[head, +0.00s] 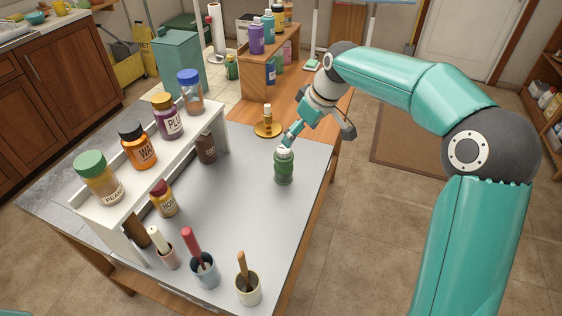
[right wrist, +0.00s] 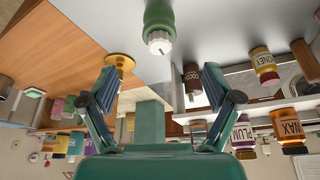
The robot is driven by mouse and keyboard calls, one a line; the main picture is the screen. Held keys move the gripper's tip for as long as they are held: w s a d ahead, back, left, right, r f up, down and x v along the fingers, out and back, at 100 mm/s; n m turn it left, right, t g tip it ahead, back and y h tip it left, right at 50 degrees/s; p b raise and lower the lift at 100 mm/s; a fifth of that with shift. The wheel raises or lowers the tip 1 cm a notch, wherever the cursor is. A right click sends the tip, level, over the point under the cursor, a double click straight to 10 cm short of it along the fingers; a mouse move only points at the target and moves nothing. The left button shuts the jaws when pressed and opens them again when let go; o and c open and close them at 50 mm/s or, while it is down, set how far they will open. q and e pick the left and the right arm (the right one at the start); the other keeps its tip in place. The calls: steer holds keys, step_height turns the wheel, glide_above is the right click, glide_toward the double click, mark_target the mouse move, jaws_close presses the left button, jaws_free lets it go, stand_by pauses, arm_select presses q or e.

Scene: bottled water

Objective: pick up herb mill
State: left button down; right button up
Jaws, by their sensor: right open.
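The herb mill appears to be the green ribbed bottle with a white top (head: 283,167), standing upright on the grey table top near its right edge. In the right wrist view the green mill (right wrist: 158,17) shows upside down at the top centre, beyond the fingertips. My right gripper (head: 316,138) is open, behind and to the right of the mill. One finger overlaps the mill's white top in the head view; whether it touches cannot be told. In the right wrist view the open fingers (right wrist: 160,76) have nothing between them. My left gripper is not in view.
A white shelf (head: 110,215) with several labelled jars stands left of the mill. A gold holder (head: 268,130) stands behind it. Several cups with utensils, including a cream cup (head: 248,289), stand in front. A wooden shelf (head: 257,75) with bottles is farther back.

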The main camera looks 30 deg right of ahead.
mark_target(290, 156)
steer(key=x, duration=0.6)
steer(key=d+x, duration=0.1)
steer(key=x, duration=0.2)
steer(key=shift+s+a+f+p, duration=0.1)
steer(key=shift+f+p, duration=0.2)
steer(key=shift+f, duration=0.2)
steer(key=x, duration=0.2)
steer(key=p+x, duration=0.1)
steer(key=x, duration=0.1)
steer(key=shift+a, duration=0.35)
steer(key=shift+w+f, duration=0.45)
steer(key=shift+f, duration=0.15)
steer(key=shift+r, duration=0.1)
steer(key=c, duration=1.5)
steer(key=shift+o, duration=0.2)
